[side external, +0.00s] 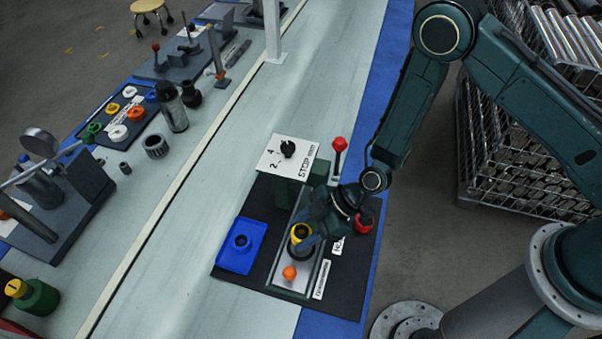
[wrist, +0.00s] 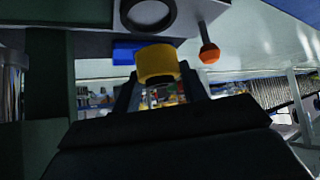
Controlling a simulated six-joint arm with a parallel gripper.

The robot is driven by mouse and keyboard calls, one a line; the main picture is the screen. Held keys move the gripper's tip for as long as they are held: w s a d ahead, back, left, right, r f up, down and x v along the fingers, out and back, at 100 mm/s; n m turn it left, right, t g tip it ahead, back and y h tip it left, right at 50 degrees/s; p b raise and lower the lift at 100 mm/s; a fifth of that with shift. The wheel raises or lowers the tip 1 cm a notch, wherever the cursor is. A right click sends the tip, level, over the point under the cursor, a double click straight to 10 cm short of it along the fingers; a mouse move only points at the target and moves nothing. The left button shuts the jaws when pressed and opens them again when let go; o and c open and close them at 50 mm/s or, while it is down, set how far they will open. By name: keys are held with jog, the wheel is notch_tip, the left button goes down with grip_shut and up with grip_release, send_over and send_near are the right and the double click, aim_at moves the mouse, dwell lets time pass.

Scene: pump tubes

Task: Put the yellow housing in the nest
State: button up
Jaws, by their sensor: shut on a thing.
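The yellow housing (side external: 301,231) is a short yellow cylinder with a dark opening. In the wrist view the housing (wrist: 157,62) sits between the fingertips of my gripper (side external: 309,236), which is shut on it. A dark round ring on a light plate (wrist: 148,14) shows beyond the housing in the wrist view; it looks like the nest. In the side view the dark ring (side external: 301,252) lies just below the housing in the picture, partly covered by it. I cannot tell whether the two touch.
An orange ball-topped knob (side external: 290,272) stands close to the dark ring. A white STOP panel (side external: 286,156) and a red-knobbed lever (side external: 339,145) stand behind. A red part (side external: 364,223) lies to the right.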

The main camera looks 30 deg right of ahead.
jog(key=shift+f, duration=0.7)
jog(key=shift+f, duration=1.9)
jog(key=shift+f, duration=0.1)
jog(key=o, duration=1)
jog(key=shift+d+r, duration=0.4)
jog(key=shift+r, duration=0.15)
jog(key=v, duration=1.1)
